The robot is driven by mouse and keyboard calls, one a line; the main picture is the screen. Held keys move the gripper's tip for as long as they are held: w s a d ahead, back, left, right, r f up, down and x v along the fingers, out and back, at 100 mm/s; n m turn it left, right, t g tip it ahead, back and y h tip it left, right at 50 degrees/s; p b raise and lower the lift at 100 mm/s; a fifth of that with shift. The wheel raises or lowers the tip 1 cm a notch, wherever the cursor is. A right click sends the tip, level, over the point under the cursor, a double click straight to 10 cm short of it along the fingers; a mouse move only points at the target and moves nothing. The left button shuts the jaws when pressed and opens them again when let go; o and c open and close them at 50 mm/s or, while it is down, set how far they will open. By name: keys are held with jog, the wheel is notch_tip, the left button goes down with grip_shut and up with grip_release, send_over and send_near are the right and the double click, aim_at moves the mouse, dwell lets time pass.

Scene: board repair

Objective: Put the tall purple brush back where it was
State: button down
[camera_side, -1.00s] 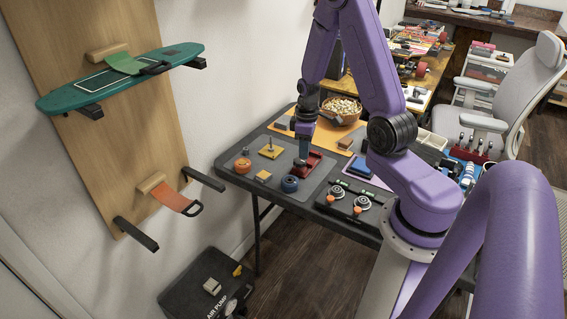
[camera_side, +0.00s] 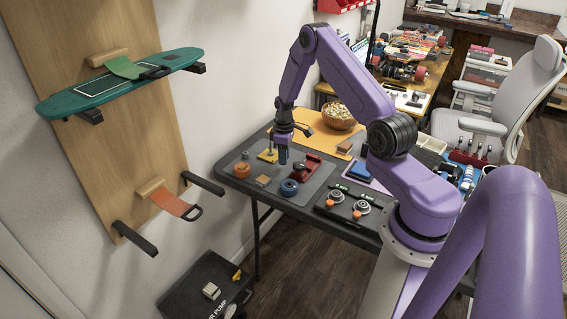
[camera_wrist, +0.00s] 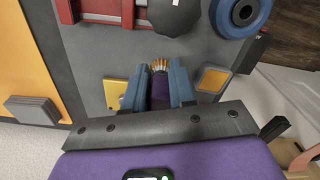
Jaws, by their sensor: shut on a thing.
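The purple brush (camera_wrist: 160,88) is between my gripper's two blue fingers in the wrist view, with its tan bristles (camera_wrist: 160,65) pointing away from the wrist. My gripper (camera_side: 283,158) is shut on it. In the side view the gripper points down over the grey mat (camera_side: 318,182), right beside the yellow plate (camera_side: 266,156). The brush itself cannot be made out there. The yellow plate is left of the fingers in the wrist view (camera_wrist: 115,94). I cannot tell whether the brush touches the mat.
A red stand with a black knob (camera_side: 306,170), a blue wheel (camera_side: 289,188), an orange wheel (camera_side: 242,169) and a small tan block (camera_side: 263,181) sit close by on the mat. A bowl (camera_side: 338,122) stands behind on an orange sheet (camera_side: 308,130). Mat between these is bare.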

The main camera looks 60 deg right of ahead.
jog(key=shift+w+d+f, duration=0.1)
jog(key=shift+w+f, duration=0.05)
jog(key=shift+f, duration=1.6)
jog(key=shift+f, duration=0.1)
jog(key=c, duration=0.9)
grip_release()
